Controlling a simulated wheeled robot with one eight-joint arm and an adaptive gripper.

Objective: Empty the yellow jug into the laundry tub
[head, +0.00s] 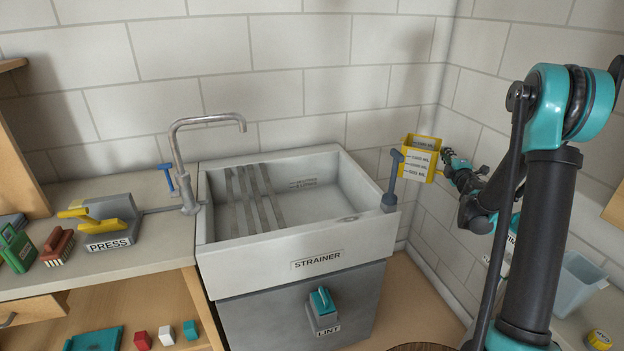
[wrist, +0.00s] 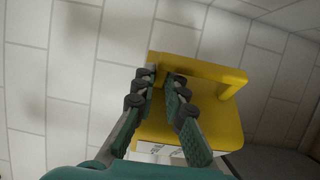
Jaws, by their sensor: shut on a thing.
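The yellow jug (head: 437,148), with white volume labels on its side, is held up in the air to the right of the laundry tub, near the wall corner. It looks nearly upright, and its contents cannot be made out. My gripper (head: 449,163) is on its right side. In the wrist view my gripper (wrist: 160,84) has its fingers closed around the handle of the yellow jug (wrist: 218,118). The pale grey laundry tub (head: 222,252) is open at the top, with dark strips inside and a STRAINER label in front. No liquid shows in it.
A metal faucet (head: 176,150) arches over the tub's left side. A blue-grey upright lever (head: 391,180) stands at the tub's right rim, close to the jug. A PRESS device (head: 108,212) and brushes sit on the left counter. A pale bin (head: 578,285) is at right.

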